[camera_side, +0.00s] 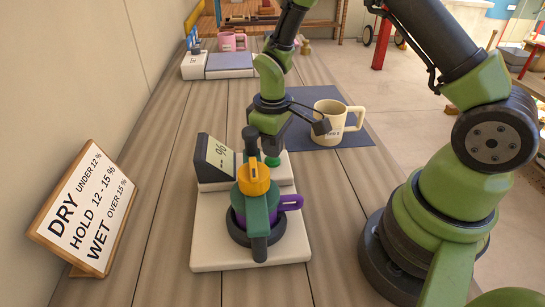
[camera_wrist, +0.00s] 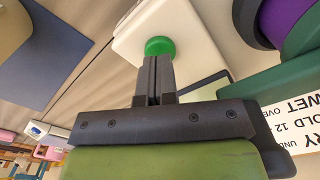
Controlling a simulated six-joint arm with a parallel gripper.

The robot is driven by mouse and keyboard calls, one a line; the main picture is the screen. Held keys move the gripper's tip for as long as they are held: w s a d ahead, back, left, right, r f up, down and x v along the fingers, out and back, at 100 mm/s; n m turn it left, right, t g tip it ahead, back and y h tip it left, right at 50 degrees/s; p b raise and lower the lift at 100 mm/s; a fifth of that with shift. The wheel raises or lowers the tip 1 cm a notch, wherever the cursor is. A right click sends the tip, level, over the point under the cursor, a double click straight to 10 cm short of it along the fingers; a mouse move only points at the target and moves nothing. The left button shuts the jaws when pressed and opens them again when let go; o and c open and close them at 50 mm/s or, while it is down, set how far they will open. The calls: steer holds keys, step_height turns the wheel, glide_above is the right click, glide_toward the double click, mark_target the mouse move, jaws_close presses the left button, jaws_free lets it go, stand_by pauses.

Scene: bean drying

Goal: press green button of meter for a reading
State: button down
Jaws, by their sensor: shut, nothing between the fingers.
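The meter (camera_side: 208,255) has a white base, a dark tilted display (camera_side: 214,160) showing dashes and a % sign, and a green clamp with a yellow knob (camera_side: 254,178) over a purple cup (camera_side: 290,202). Its green button (camera_side: 273,162) is on the base's far right part, partly hidden by my gripper in the side view. The button shows clearly in the wrist view (camera_wrist: 160,45). My gripper (camera_side: 272,150) is shut and empty, pointing down at the button. In the wrist view its fingertips (camera_wrist: 157,60) meet the button's near edge; I cannot tell whether they touch or press it.
A cream mug (camera_side: 327,128) stands on a blue mat (camera_side: 355,150) behind and to the right of the meter. A DRY/HOLD/WET sign (camera_side: 85,210) stands at left.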

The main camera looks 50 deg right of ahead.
mark_target(272, 159)
steer(key=shift+f, duration=0.7)
stand_by(1.1)
steer(key=shift+r, duration=2.8)
steer(key=shift+r, duration=0.1)
steer(key=s+a+r+m+t, duration=0.1)
steer(key=s+r+m+t, duration=0.15)
steer(key=r, duration=0.45)
steer(key=s+a+r+m+t, duration=0.1)
steer(key=s+r, duration=0.3)
steer(key=r, duration=0.4)
steer(key=s+a+r+m+t+y, duration=0.1)
steer(key=s+r+m+t+y, duration=0.1)
steer(key=s, duration=0.8)
step_height(272, 159, up, 3)
steer(key=shift+a+f+m+t, duration=0.1)
steer(key=shift+a+m+t, duration=0.25)
steer(key=shift+m+t, duration=0.45)
